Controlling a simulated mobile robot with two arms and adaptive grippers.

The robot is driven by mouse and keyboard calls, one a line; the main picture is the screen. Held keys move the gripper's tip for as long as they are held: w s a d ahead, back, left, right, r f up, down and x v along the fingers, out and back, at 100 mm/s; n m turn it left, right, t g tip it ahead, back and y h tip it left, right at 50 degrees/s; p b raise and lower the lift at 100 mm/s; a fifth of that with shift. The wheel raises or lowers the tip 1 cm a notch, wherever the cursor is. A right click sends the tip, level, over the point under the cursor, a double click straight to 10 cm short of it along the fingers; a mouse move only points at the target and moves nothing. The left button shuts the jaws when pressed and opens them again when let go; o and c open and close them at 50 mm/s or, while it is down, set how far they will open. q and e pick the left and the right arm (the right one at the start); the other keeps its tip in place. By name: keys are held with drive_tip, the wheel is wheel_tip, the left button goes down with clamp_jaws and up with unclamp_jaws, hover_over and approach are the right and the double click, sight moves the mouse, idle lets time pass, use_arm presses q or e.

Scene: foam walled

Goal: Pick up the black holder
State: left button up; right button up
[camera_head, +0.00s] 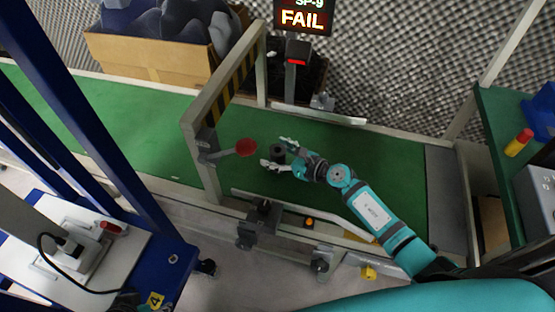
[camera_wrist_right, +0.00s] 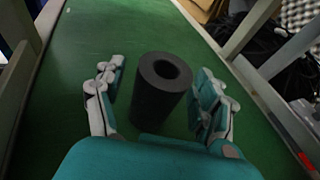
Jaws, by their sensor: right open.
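The black holder (camera_head: 277,154) is a short dark cylinder with a round hole in its top. It stands upright on the green conveyor belt (camera_head: 375,165). In the right wrist view the holder (camera_wrist_right: 161,95) stands between the two fingers of my right gripper (camera_wrist_right: 160,100), with green belt showing on both sides of it. My right gripper (camera_head: 279,153) is open around the holder and the fingers look apart from it. The holder's lower front is partly hidden by the gripper's palm in the wrist view. My left gripper is not in view.
A metal gate frame (camera_head: 205,165) with a red paddle (camera_head: 247,147) stands just left of the holder. A sign reading FAIL (camera_head: 303,18) and a cardboard box (camera_head: 150,58) of dark foam are behind the belt. A side rail (camera_head: 300,208) runs along the near edge.

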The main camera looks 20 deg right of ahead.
drive_tip(key=shift+r, duration=0.1)
clamp_jaws()
idle(0.3)
